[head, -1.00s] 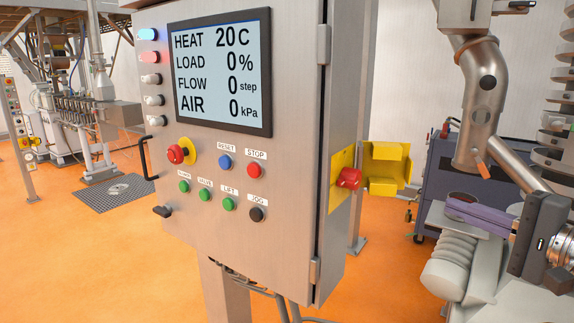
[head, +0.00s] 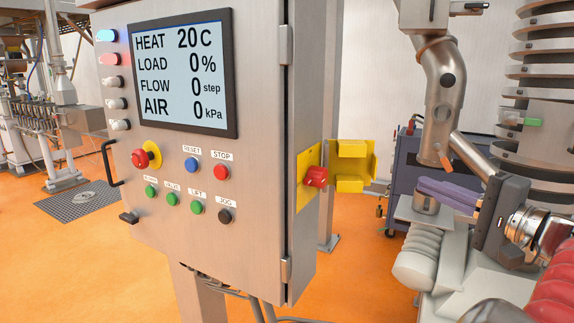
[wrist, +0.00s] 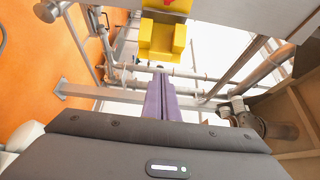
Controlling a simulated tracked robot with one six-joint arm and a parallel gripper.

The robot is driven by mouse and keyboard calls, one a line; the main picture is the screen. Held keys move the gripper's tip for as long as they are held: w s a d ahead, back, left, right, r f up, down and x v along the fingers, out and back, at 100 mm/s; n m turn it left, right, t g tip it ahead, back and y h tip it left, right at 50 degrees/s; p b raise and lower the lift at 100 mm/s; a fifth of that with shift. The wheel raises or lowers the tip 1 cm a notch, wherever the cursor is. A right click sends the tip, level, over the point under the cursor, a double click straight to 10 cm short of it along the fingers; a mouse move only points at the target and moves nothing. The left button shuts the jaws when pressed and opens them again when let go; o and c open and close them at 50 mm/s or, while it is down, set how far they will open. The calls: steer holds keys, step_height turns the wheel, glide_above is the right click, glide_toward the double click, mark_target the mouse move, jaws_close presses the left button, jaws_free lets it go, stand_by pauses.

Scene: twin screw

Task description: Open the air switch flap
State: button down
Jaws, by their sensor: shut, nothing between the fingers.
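The yellow air switch flap (head: 352,168) is a box-like cover beside the right side of the control cabinet. It stands swung out to the right of a yellow plate (head: 307,178), and the red knob (head: 316,176) on that plate is uncovered. My gripper (head: 422,187) has purple fingers, shut and empty. It is right of the flap and slightly lower in the head view, apart from it. In the wrist view the flap (wrist: 162,40) is ahead of my shut fingertips (wrist: 160,77), with red (wrist: 168,5) at the top edge.
The steel cabinet (head: 210,245) carries a display (head: 183,80) reading AIR 0 kPa and several buttons. A dark blue cart (head: 400,165) stands behind the flap. Steel pipes (head: 440,90) and pale ribbed machine parts (head: 418,255) are close to my gripper.

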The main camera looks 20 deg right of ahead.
steer(key=w+a, duration=0.1)
steer(key=w, duration=1)
steer(key=shift+a+r, duration=0.15)
steer(key=shift+a, duration=0.1)
steer(key=shift+w+a, duration=0.1)
steer(key=shift+y, duration=0.3)
steer(key=shift+w, duration=0.1)
